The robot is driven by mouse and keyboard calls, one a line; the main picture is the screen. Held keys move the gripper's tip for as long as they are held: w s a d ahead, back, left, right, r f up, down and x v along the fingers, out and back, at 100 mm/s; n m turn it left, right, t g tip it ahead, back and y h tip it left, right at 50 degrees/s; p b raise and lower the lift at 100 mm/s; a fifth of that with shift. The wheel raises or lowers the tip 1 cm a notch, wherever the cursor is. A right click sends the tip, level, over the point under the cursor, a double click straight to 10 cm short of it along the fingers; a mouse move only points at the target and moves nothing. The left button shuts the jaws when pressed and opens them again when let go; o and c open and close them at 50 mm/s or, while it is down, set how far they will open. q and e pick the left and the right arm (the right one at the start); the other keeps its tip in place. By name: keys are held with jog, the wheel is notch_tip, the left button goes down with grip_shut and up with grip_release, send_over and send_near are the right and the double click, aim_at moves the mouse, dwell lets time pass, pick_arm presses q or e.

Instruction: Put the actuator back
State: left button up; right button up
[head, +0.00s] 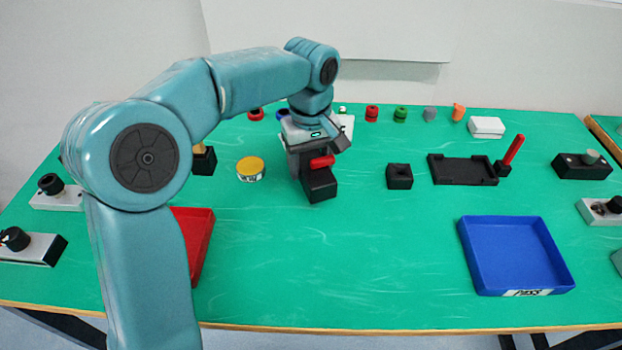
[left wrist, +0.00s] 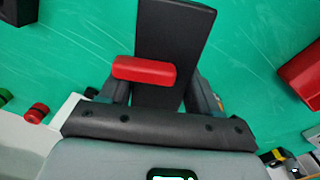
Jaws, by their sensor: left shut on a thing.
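My left gripper (head: 312,160) points down over the middle back of the green table and is shut on a black piece with a red bar. The black block (head: 320,188) sits low under the jaws, and the red bar (head: 322,161) shows at its upper front; this seems to be the actuator. In the left wrist view the red bar (left wrist: 143,70) lies across the black block (left wrist: 172,30) between my fingers (left wrist: 155,95). Whether red and black are one part, and whether the block touches the table, I cannot tell. My right gripper is not in view.
A yellow-topped puck (head: 250,169) is left of the gripper. A small black holder (head: 399,177) and a black tray (head: 462,170) are to the right. A blue PASS tray (head: 483,283) is front right, a red tray (head: 203,235) front left. The front middle is clear.

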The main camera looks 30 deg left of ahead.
pick_arm(q)
notch_tip(320, 180, down, 4)
jog(key=shift+f+b, duration=0.1)
jog(key=shift+b, duration=0.3)
jog(key=shift+f, duration=0.15)
jog(key=o, duration=1.5)
jog(key=shift+o, duration=0.2)
notch_tip(320, 180, up, 12)
jog(key=p, duration=0.3)
jog(key=shift+r, duration=0.25)
